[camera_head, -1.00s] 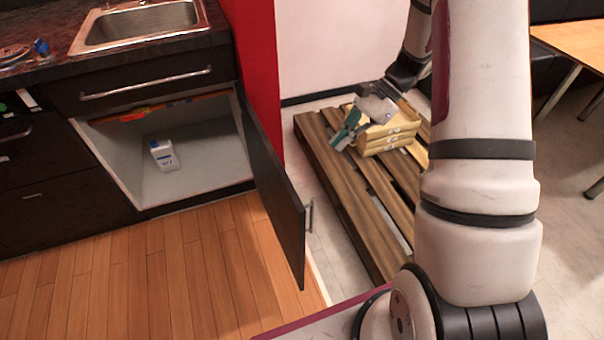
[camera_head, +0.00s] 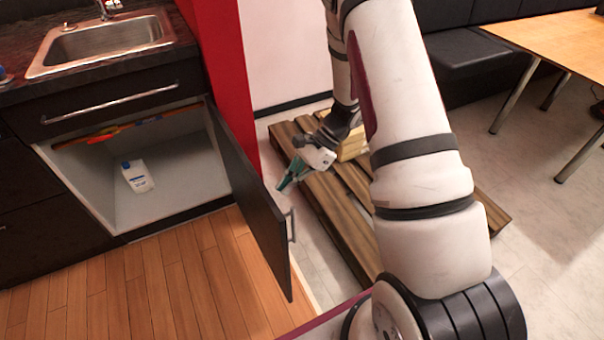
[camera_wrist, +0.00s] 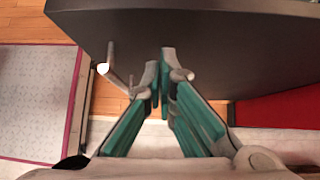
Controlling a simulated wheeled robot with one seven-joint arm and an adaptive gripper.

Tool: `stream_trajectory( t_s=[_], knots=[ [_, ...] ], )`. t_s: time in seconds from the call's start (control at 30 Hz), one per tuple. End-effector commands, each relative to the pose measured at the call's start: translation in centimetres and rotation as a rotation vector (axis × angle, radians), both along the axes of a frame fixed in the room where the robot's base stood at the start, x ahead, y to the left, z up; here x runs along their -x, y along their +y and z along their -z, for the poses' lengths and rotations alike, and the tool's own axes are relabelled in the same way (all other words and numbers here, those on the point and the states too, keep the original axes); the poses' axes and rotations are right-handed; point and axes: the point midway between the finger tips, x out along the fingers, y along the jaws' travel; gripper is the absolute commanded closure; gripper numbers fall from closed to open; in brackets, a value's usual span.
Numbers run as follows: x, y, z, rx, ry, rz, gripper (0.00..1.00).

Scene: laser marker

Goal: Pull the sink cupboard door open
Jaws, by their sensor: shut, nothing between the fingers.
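The sink cupboard door (camera_head: 251,200) is dark and stands wide open, swung out from the cabinet beneath the sink. Its metal bar handle (camera_head: 291,226) is on the outer face near the free edge. In the wrist view the door (camera_wrist: 215,55) fills the upper part, and the handle (camera_wrist: 119,76) is left of the fingers. My gripper (camera_head: 284,186) is on the outer side of the door, with teal fingers. In the wrist view my gripper (camera_wrist: 160,82) is shut with nothing held, beside the handle and not around it. I cannot tell whether its tips touch the door.
A white bottle (camera_head: 137,176) stands inside the open cupboard. A red panel (camera_head: 222,75) adjoins the cabinet. Wooden floor (camera_head: 165,285) before the cupboard is clear.

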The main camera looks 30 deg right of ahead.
Motion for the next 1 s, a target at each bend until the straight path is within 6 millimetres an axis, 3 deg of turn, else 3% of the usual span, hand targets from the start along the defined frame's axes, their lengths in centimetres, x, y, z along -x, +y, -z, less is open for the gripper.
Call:
stream_trajectory(
  t_s=[0.2,0.63,1.0],
  knots=[
    [0.1,1.7,0.0,0.001,0.001,0.001,1.00],
    [0.1,2.2,0.0,0.000,0.000,0.000,1.00],
    [0.5,9.8,0.0,-0.001,0.000,-0.001,1.00]
  ],
)
